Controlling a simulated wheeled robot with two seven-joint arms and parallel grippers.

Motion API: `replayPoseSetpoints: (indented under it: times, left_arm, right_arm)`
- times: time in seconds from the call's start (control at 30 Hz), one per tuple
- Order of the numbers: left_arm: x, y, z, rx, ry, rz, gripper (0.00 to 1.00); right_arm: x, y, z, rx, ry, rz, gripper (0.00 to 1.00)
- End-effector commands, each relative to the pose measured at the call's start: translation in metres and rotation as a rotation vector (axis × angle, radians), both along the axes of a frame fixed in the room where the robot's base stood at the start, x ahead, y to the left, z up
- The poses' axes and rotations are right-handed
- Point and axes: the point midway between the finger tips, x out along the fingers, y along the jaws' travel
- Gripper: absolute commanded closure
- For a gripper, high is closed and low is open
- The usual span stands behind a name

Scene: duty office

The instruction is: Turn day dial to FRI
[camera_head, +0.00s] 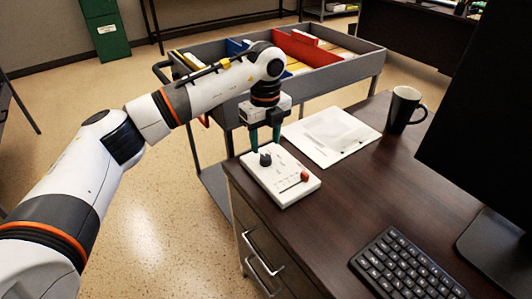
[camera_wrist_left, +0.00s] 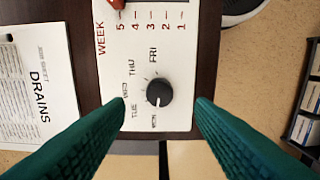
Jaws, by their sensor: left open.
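The white control panel (camera_head: 282,184) lies on the near left corner of the dark desk. Its black day dial (camera_head: 265,159) also shows in the left wrist view (camera_wrist_left: 159,91), with MON, TUE, WED, THU and FRI printed around it. The dial's white mark appears to point toward MON. My left gripper (camera_head: 264,146) is above the dial. Its teal fingers (camera_wrist_left: 162,104) are open, one to each side of the dial in the left wrist view, with visible gaps. My right gripper is not in view.
A red slider (camera_head: 304,176) sits on the panel beside a WEEK scale. A paper sheet (camera_head: 331,137), a black mug (camera_head: 405,109), a keyboard (camera_head: 411,268) and a monitor (camera_head: 484,120) are on the desk. A grey cart (camera_head: 345,75) with folders stands behind.

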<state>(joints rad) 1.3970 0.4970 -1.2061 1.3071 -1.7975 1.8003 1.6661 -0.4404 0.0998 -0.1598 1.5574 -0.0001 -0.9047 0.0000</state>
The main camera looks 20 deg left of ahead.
Motion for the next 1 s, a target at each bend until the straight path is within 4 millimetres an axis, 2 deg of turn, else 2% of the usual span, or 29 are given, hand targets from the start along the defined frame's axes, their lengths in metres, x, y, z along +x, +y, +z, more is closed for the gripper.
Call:
replayPoseSetpoints:
  times: [0.1, 0.3, 0.67, 0.93, 1.0]
  left_arm:
    - [-0.001, 0.000, -0.023, 0.000, 0.002, -0.001, 0.51]
    - [0.000, 0.000, -0.044, -0.002, 0.000, -0.001, 0.51]
    - [0.000, 0.000, -0.049, -0.003, -0.002, -0.002, 0.51]
    - [0.000, 0.000, -0.049, -0.002, -0.001, -0.002, 0.93]
    - [0.000, -0.001, -0.049, -0.002, -0.001, -0.002, 0.95]
  right_arm:
    - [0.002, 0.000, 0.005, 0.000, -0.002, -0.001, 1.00]
    - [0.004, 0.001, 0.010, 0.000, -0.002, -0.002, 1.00]
    - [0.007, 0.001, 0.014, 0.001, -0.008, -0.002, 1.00]
    - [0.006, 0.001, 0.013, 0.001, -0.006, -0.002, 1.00]
    - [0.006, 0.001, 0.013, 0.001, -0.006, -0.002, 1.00]
